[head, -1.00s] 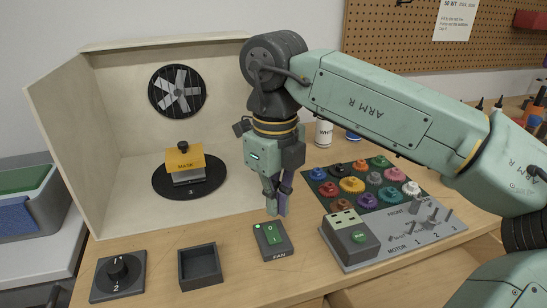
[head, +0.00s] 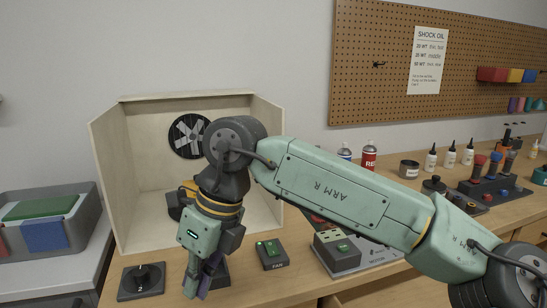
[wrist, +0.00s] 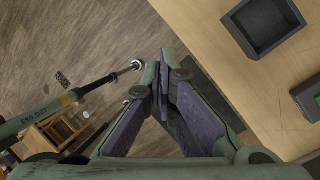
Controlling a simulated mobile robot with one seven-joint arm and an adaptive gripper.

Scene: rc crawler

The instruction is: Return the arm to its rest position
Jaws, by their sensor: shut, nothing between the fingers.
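My gripper (head: 201,284) points down at the front of the bench in the head view, in front of the spray booth box (head: 104,190). Its fingers are together with nothing between them. In the wrist view the closed fingertips (wrist: 164,72) hang over the floor, just off the front edge of the bench (wrist: 215,82). My arm reaches in from the right and hides part of the booth and of the bench.
The green-topped fan switch (head: 271,254) is right of my gripper, and a black dial (head: 141,279) is left. A black square tray (wrist: 291,12) lies on the bench. A grey bin (head: 50,250) stands at far left. Bottles and tools crowd the back right.

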